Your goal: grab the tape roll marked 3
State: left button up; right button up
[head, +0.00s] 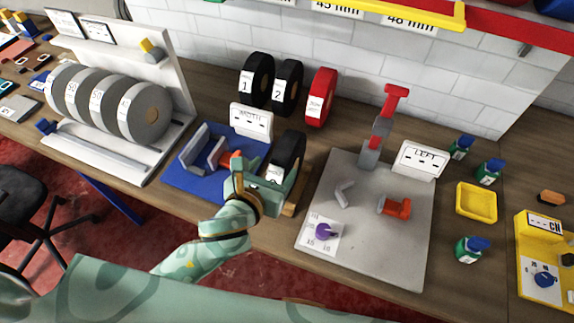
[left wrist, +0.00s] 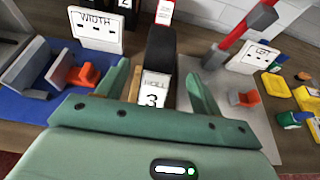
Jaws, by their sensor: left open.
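The tape roll marked 3 (head: 288,148) is a black roll standing upright on the table, between the blue mat and the grey plate, partly hidden behind my left gripper in the head view. In the left wrist view, the roll (left wrist: 161,50) is straight ahead, with its white label reading "ROLL 3" facing me. My left gripper (head: 262,184) is open. In the left wrist view its fingers (left wrist: 157,88) are on either side of the roll's near end; I cannot tell whether they touch it. My right gripper is not in view.
Black rolls marked 1 (head: 254,80) and 2 (head: 287,85) and a red roll (head: 321,98) stand behind. A blue mat (head: 180,184) with a clamp lies left; a grey plate (head: 370,250) with a red-topped post lies right. A white WIDTH sign (head: 251,119) stands close by.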

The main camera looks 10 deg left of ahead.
aim_at(284, 155)
pick_arm(q)
jog(key=b+x, duration=0.1)
jog(key=x, duration=0.7)
jog(key=shift+f, duration=0.15)
jog(key=shift+s, duration=0.1)
grip_shut()
